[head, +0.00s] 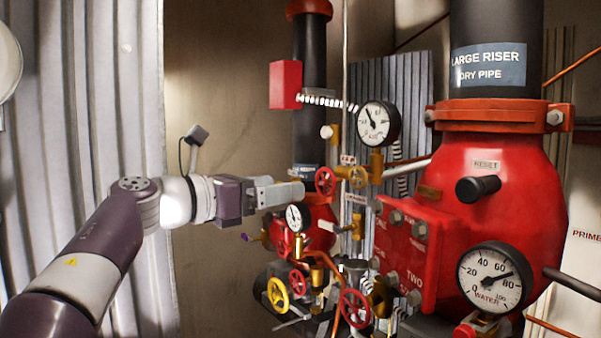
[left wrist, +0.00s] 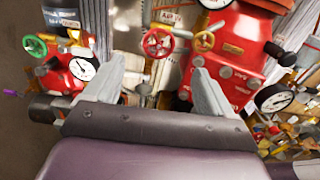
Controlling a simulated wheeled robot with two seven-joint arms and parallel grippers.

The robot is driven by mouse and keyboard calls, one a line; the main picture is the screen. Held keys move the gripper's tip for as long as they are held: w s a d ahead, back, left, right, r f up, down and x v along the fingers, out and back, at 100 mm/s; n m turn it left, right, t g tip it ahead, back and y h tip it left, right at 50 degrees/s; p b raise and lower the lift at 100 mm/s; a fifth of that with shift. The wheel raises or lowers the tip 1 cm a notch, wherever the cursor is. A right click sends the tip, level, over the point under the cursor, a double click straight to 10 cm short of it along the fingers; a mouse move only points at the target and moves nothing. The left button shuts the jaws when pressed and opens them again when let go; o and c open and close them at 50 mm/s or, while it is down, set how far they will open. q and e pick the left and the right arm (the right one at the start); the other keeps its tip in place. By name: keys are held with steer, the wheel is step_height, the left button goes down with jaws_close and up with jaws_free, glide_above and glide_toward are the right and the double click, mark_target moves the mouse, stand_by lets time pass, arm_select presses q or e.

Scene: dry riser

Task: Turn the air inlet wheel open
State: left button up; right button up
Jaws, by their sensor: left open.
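A small red wheel (head: 325,180) sits on the brass pipework below the air gauge (head: 377,124). I cannot tell for certain which wheel is the air inlet. My left gripper (head: 290,192) comes in from the left, close to the red wheel. In the left wrist view its fingers (left wrist: 155,70) are apart and empty.
More wheels stand below: a yellow one (head: 278,294) and a red one (head: 355,308). A large red riser valve (head: 500,205) with a water gauge (head: 490,278) fills the right. A small gauge (head: 297,217) is just under my gripper. A green wheel (left wrist: 35,46) is at left.

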mark_target(322, 181)
arm_select(q)
steer(key=p+x, duration=0.2)
steer(key=x, duration=0.2)
steer(key=p+x, duration=0.2)
steer(key=x, duration=0.2)
steer(key=shift+w+d+r, duration=0.25)
steer(key=shift+w, duration=0.05)
steer(key=shift+w+d+f+p, duration=0.2)
steer(key=shift+w+d+p, duration=0.1)
steer(key=shift+d+p, duration=0.15)
steer(key=shift+s, duration=0.1)
steer(key=shift+c, duration=0.6)
steer(key=c, duration=0.9)
